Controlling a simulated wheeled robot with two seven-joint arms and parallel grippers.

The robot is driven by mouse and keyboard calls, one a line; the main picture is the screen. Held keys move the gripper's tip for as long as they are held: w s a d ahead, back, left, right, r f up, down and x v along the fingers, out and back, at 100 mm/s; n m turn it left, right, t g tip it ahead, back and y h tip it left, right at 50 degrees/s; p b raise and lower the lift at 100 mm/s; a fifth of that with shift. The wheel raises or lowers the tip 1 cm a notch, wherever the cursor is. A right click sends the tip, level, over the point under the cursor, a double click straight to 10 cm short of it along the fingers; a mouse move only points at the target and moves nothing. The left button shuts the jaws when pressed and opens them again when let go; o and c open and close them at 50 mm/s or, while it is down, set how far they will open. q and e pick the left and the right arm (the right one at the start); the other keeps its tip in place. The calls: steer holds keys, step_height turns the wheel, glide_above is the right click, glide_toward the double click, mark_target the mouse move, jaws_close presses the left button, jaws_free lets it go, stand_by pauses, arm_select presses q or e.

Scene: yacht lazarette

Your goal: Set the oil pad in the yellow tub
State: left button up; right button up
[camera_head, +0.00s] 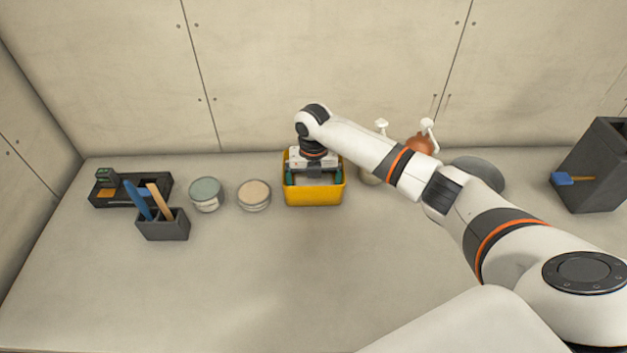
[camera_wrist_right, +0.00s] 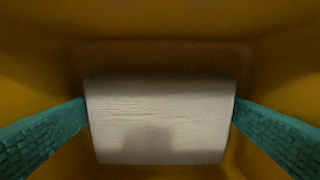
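The yellow tub (camera_head: 315,197) stands on the counter near the back wall, in the middle of the head view. My right gripper (camera_head: 314,177) points down into it. In the right wrist view, the white oil pad (camera_wrist_right: 160,120) lies between the two teal fingers of my right gripper (camera_wrist_right: 160,113), which touch its left and right edges. The tub's yellow walls (camera_wrist_right: 280,75) surround the pad there. Whether the pad rests on the tub floor cannot be told. My left gripper is not in view.
Left of the tub are two round lidded containers (camera_head: 206,194) (camera_head: 254,195), a dark holder (camera_head: 164,229) with blue and tan tools, and a black tray (camera_head: 105,197). Bottles (camera_head: 420,145) stand behind my right arm. A dark bin (camera_head: 592,170) is far right. The front counter is clear.

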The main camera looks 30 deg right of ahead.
mark_target(313, 184)
steer(key=shift+r, duration=0.1)
step_height(313, 184, up, 12)
steer(key=b, duration=0.1)
stand_by(0.4)
steer(key=shift+r, duration=0.1)
